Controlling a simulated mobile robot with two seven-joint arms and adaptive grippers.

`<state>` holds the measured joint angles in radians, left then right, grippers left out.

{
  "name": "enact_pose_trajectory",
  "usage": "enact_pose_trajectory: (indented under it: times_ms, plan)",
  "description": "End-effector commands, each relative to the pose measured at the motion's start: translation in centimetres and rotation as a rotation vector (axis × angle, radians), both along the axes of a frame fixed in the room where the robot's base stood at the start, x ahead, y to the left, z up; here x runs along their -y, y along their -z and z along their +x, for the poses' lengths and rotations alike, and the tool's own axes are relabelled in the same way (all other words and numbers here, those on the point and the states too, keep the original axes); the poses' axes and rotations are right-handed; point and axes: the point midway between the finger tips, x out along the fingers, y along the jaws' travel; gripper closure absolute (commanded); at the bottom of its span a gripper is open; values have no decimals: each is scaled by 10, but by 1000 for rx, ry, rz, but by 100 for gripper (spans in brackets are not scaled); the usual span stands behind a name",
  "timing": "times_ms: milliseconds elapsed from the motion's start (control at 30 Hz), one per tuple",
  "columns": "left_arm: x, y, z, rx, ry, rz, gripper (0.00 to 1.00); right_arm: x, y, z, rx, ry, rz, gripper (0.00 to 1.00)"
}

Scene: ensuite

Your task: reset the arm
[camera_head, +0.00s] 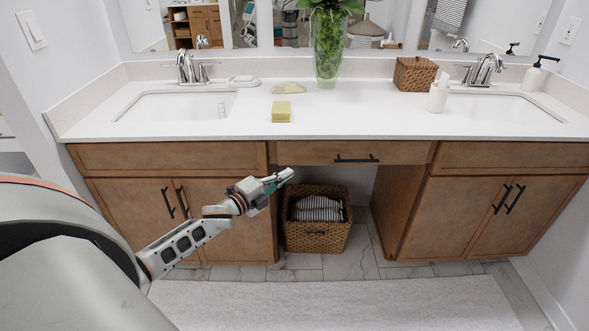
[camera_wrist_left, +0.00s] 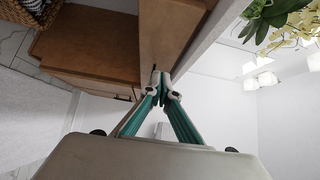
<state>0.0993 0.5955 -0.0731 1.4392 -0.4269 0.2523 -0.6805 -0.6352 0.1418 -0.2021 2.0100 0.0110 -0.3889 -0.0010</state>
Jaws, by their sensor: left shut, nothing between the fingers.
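My left arm comes in from the left in the head view and reaches toward the middle of the vanity. My left gripper (camera_head: 279,178) is in front of the wooden cabinet, just below the counter's front edge and left of the middle drawer's handle. In the left wrist view, the teal fingers of the gripper (camera_wrist_left: 161,84) meet at their tips, and it is shut and empty. The wooden cabinet front (camera_wrist_left: 95,45) shows beyond the fingers. My right gripper is in neither view.
The white counter (camera_head: 380,115) holds a yellow sponge stack (camera_head: 281,111), a glass vase (camera_head: 327,50), a small wicker box (camera_head: 415,74) and a white soap bottle (camera_head: 437,93). A wicker basket (camera_head: 316,238) with towels stands in the knee space. A pale rug (camera_head: 340,303) lies in front.

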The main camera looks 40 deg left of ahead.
Motion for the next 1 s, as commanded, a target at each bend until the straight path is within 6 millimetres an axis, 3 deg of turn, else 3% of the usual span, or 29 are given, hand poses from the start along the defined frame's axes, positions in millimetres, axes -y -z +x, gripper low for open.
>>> enact_pose_trajectory:
  times_ms: [200, 467, 567, 667, 767, 1000]
  plan:
    - [-3, 0, -19, 0, 0, 0, 100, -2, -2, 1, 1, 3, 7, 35]
    - [-3, 1, -22, -1, 0, -2, 100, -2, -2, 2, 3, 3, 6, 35]
    - [6, 10, -28, -21, -1, -34, 100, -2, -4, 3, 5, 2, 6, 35]
    - [29, 34, -47, -79, -8, -131, 100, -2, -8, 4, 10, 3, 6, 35]
    - [65, 69, -81, -175, -31, -289, 100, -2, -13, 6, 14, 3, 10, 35]
    - [165, 141, -192, -458, -149, -746, 100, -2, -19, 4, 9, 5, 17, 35]
